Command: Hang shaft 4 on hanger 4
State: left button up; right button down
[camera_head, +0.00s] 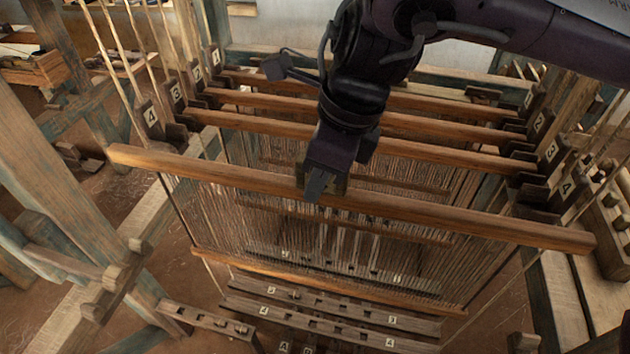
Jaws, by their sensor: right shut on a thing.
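Shaft 4 (440,208) is a wooden frame with a long top bar, a lower bar and many thin heddles between them. My right gripper (319,182) is shut on its top bar near the middle, coming from above. The bar hangs in front of the other shafts, roughly parallel to them. Hanger 4 shows as a left block (151,116) and a right block (566,188), each marked 4. The bar's ends are apart from these blocks, nearer to the camera. My left gripper is not in view.
Shaft 3 (430,152), shaft 2 (450,127) and shaft 1 (430,102) span between their numbered hangers behind. Upright loom posts (45,165) and cords stand at the left. Numbered slotted bars (330,322) lie below the lower bar.

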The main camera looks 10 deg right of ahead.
jog(key=shift+w+d, duration=2.2)
jog(key=shift+w, duration=3.15)
jog(key=shift+f+b, duration=1.25)
jog(key=shift+f, duration=1.65)
jog(key=c, duration=1.1)
grip_release()
jog(key=shift+o, duration=0.2)
